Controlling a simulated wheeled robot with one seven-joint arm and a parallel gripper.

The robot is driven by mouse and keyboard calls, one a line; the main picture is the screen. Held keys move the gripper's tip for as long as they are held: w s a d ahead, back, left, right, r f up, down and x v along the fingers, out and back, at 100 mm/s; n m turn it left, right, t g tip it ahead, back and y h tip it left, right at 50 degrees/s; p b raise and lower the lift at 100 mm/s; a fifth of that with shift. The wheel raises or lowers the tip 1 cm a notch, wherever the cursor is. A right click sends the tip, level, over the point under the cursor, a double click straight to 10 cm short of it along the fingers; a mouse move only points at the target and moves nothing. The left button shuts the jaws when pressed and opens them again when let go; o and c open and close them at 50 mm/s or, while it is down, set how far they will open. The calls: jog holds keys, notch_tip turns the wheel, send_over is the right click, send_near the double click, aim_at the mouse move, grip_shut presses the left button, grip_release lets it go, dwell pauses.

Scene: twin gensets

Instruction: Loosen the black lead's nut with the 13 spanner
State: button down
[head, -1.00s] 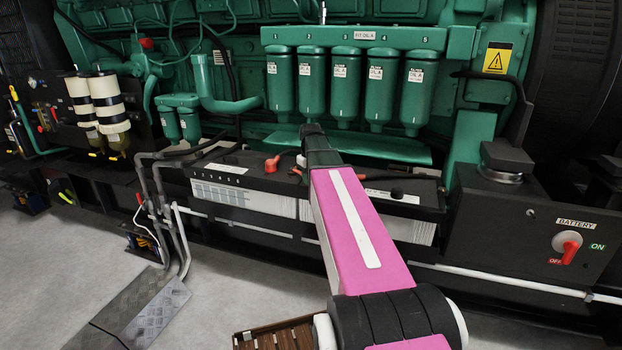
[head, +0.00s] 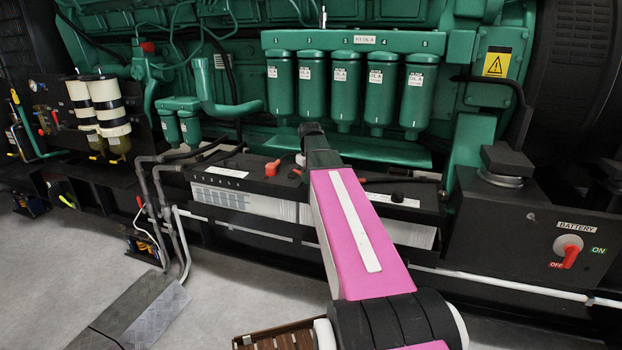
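Two batteries lie in a tray along the base of the green engine. The left battery (head: 245,198) has a red terminal cap (head: 272,168) on top. The right battery (head: 408,232) has a black cap (head: 397,197) on its top, with a red lead behind it. My pink arm reaches forward over the middle of the batteries and covers part of them. My gripper is hidden beyond the dark end of the arm. I cannot make out the black lead's nut or the 13 spanner.
Green filters (head: 343,92) stand above the batteries. A black box with a red battery switch (head: 568,250) is at the right. Grey pipes (head: 155,205) rise at the left. A brown slatted thing (head: 276,340) is at the bottom edge. Grey floor (head: 235,285) is open in front.

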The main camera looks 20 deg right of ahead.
jog(key=a+m, duration=0.2)
jog(key=a, duration=0.1)
jog(key=shift+s+a+m, duration=0.1)
jog(key=shift+s+m, duration=0.2)
jog(key=shift+m, duration=0.1)
jog(key=w+a+m, duration=0.3)
jog(key=a+m, duration=0.6)
jog(key=a, duration=0.1)
jog(key=shift+w, duration=0.4)
jog(key=c, duration=1.8)
grip_release()
jog(key=shift+f, duration=0.9)
jog(key=shift+c, duration=0.2)
jog(key=shift+d, duration=0.1)
grip_shut()
jog(key=shift+s+d+n, duration=0.7)
jog(key=shift+d+n, duration=0.05)
jog(key=shift+n, duration=0.05)
